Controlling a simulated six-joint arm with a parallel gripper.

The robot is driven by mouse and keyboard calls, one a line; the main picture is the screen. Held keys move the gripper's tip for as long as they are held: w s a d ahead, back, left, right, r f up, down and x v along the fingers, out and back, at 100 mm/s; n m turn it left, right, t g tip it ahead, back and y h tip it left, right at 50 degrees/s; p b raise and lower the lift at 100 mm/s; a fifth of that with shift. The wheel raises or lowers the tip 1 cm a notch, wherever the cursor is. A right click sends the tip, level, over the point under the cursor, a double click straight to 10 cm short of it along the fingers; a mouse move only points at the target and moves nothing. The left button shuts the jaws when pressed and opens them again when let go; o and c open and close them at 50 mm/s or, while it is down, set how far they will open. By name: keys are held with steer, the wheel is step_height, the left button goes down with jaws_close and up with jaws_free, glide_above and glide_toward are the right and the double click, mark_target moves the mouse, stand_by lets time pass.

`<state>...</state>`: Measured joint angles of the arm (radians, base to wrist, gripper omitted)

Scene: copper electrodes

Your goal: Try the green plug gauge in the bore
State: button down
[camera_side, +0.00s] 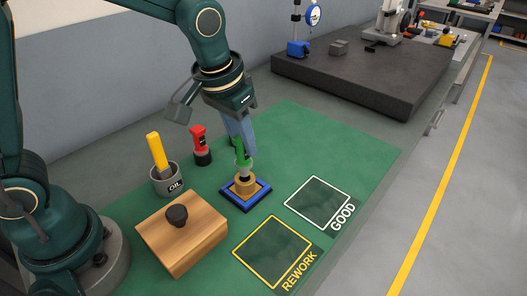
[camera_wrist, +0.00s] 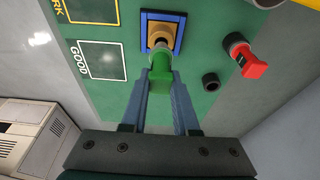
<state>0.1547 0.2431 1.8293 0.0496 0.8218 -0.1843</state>
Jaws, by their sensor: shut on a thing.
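My gripper (camera_wrist: 161,84) is shut on the green plug gauge (camera_wrist: 159,66), one finger on each side of its green handle. In the side view the green plug gauge (camera_side: 243,160) stands roughly upright, tip down, directly over the brass bored part (camera_side: 246,186). The brass part sits in a blue square fixture (camera_side: 232,201) on the green mat. In the wrist view the gauge's grey tip meets the brass part (camera_wrist: 160,30) in the picture. The gauge covers the bore, so I cannot tell whether the tip is inside it.
A red-handled gauge (camera_side: 199,139) stands in a dark holder behind. A dark empty ring holder (camera_wrist: 210,82) is beside it. An oil cup (camera_side: 167,181) with a yellow-handled tool and a wooden block (camera_side: 195,240) with a dark knob stand left. The GOOD (camera_side: 318,202) and REWORK (camera_side: 272,252) squares are empty.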

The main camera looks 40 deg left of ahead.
mark_target(243, 154)
steer(key=shift+s+x, duration=0.2)
steer(key=shift+x, duration=0.6)
steer(key=shift+s+x, duration=0.2)
steer(key=shift+x, duration=0.65)
stand_by(0.7)
stand_by(0.7)
steer(key=shift+w+r+v, duration=0.1)
steer(key=shift+w+v, duration=0.2)
steer(key=shift+v, duration=0.9)
steer(key=shift+w+r+v, duration=0.1)
steer(key=shift+w+v, duration=0.15)
steer(key=shift+v, duration=0.9)
steer(key=shift+w+v, duration=0.3)
steer(key=shift+v, duration=0.9)
